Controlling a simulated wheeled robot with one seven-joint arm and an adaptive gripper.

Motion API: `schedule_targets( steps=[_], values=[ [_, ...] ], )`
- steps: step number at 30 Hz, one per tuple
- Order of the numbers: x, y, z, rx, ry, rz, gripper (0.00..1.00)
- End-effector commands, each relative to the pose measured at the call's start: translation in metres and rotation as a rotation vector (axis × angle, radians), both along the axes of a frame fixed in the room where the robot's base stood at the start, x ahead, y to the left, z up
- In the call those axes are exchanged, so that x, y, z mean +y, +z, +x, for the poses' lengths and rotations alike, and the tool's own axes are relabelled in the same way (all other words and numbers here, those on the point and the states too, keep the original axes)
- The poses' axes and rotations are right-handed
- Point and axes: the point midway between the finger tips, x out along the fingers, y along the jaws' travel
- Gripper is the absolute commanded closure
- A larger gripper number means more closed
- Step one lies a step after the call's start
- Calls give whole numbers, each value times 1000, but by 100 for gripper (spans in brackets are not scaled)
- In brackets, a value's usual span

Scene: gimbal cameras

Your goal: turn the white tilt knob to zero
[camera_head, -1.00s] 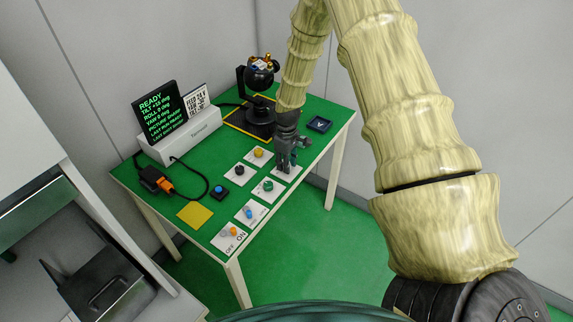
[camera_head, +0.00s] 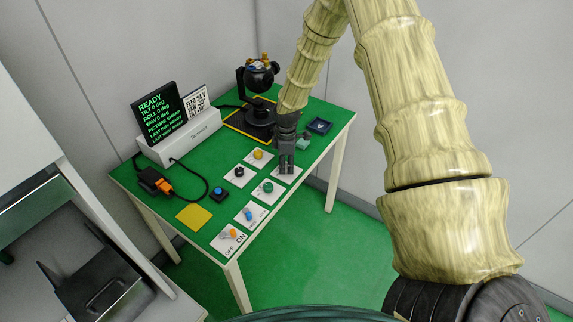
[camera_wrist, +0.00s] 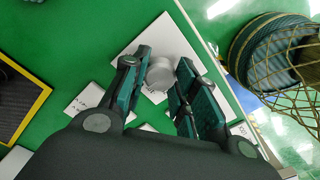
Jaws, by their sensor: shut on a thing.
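The white tilt knob (camera_wrist: 166,74), pale grey in the wrist view, stands on a white plate (camera_wrist: 150,34). My gripper (camera_wrist: 164,62) has a finger on each side of the knob and is shut on it. In the head view my gripper (camera_head: 286,171) points down over the plate at the table's right edge and hides the knob. The black display (camera_head: 158,114) with green text reads READY, with tilt, roll and yaw at 0 deg.
Plates with a yellow knob (camera_head: 258,155), a black knob (camera_head: 239,172) and a green knob (camera_head: 268,187) stand close to my gripper. A blue button (camera_head: 219,191) and orange switch plate (camera_head: 230,236) are nearer. A black gimbal camera (camera_head: 258,78) stands behind.

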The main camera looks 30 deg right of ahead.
Motion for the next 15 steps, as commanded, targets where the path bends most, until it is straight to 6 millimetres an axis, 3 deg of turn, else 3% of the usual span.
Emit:
schedule_targets(
  steps=[10,11,15],
  values=[
    [-1,1,1,-2,2,-2,96],
    [-1,1,1,-2,2,-2,70],
    [-1,1,1,-2,2,-1,49]
  ],
)
